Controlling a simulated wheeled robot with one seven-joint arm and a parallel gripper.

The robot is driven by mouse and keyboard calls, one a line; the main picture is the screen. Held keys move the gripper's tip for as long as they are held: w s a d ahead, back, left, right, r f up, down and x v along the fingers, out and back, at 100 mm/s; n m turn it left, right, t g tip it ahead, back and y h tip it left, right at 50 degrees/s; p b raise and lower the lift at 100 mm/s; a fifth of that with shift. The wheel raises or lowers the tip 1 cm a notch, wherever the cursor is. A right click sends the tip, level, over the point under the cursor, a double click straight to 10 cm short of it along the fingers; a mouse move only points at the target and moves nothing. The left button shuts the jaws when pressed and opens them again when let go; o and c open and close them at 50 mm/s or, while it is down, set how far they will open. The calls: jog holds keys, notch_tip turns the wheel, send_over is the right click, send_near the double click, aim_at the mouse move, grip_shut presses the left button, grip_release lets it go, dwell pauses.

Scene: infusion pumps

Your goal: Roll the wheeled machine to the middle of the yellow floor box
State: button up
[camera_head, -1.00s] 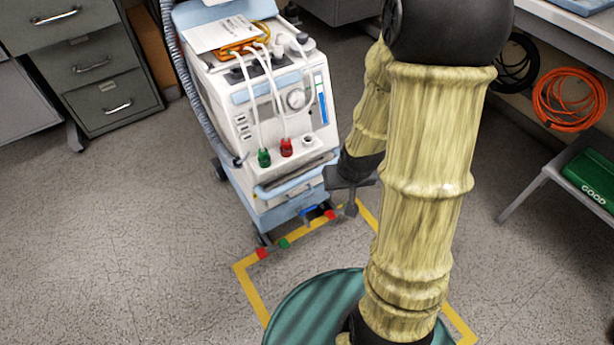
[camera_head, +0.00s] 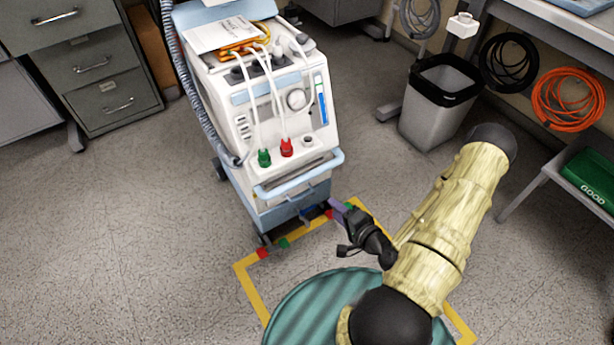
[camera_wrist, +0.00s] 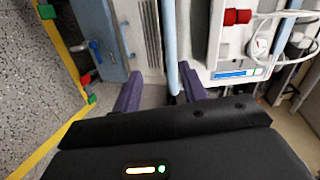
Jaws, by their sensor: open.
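The wheeled machine (camera_head: 285,115), a white and light-blue cart with a dial and red and green connectors, stands at the far edge of the yellow floor box (camera_head: 250,290). Its body is mostly outside the box. A light-blue handle bar (camera_head: 300,176) crosses its front; in the wrist view the bar (camera_wrist: 171,45) runs toward the space between my fingertips. My gripper (camera_head: 338,210) is low, in front of the machine's right side. In the wrist view its purple fingers (camera_wrist: 160,88) are open; I cannot tell if they touch the bar.
My green round base (camera_head: 310,305) covers the near part of the box. A grey bin (camera_head: 435,105) stands at the back right, a bench with a green case (camera_head: 590,178) at the right. Drawers (camera_head: 95,65) stand back left. Floor at left is clear.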

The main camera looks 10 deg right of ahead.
aim_at(309, 179)
jog(key=shift+s+d+r+m+t+h, duration=0.2)
jog(key=shift+r+m+t+h, duration=0.1)
jog(key=shift+m+t, duration=0.5)
jog(key=shift+w, duration=0.15)
jog(key=b+x, duration=1)
jog(key=x, duration=0.7)
jog(key=shift+a+f, duration=0.15)
jog(key=shift+f, duration=0.05)
grip_shut()
